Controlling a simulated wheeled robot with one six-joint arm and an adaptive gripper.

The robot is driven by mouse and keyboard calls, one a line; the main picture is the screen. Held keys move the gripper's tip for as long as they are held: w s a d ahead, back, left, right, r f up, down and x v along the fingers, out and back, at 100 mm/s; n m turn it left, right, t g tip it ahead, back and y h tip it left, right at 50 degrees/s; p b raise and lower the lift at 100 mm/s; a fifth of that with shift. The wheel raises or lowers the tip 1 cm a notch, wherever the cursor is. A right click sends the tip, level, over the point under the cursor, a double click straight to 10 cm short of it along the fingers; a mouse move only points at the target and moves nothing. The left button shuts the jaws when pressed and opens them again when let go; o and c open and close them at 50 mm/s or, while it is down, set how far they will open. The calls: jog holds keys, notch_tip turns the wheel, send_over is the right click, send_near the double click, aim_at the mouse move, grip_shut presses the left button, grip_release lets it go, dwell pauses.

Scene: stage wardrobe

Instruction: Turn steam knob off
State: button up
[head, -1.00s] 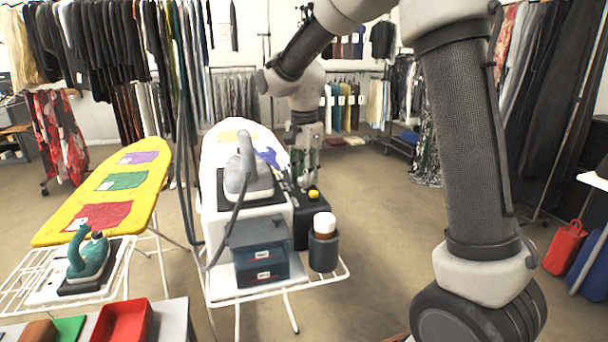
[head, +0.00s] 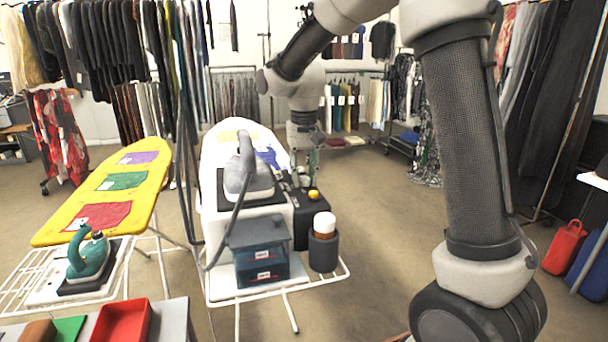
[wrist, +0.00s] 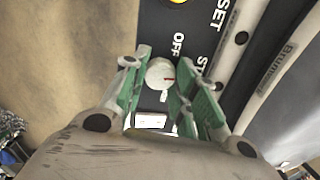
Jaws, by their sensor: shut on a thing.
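The word OFF is printed above and right of the knob; a partly hidden label starting "ST" is further right. My gripper (wrist: 158,82) has its green-padded fingers on both sides of the knob, shut on it. In the head view my gripper (head: 306,168) reaches down at the black control box (head: 312,215); the knob is not clear there.
A yellow button (head: 313,194) sits on the box, beside a grey steam iron (head: 245,175) with a hanging hose. A yellow ironing board (head: 150,180) is left.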

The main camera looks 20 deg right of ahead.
aim_at(304, 178)
jog(key=n, duration=1.2)
jog(key=shift+n, duration=0.4)
jog(key=shift+o, duration=0.2)
jog(key=o, duration=1)
notch_tip(304, 178, up, 12)
jog(key=shift+r, duration=0.1)
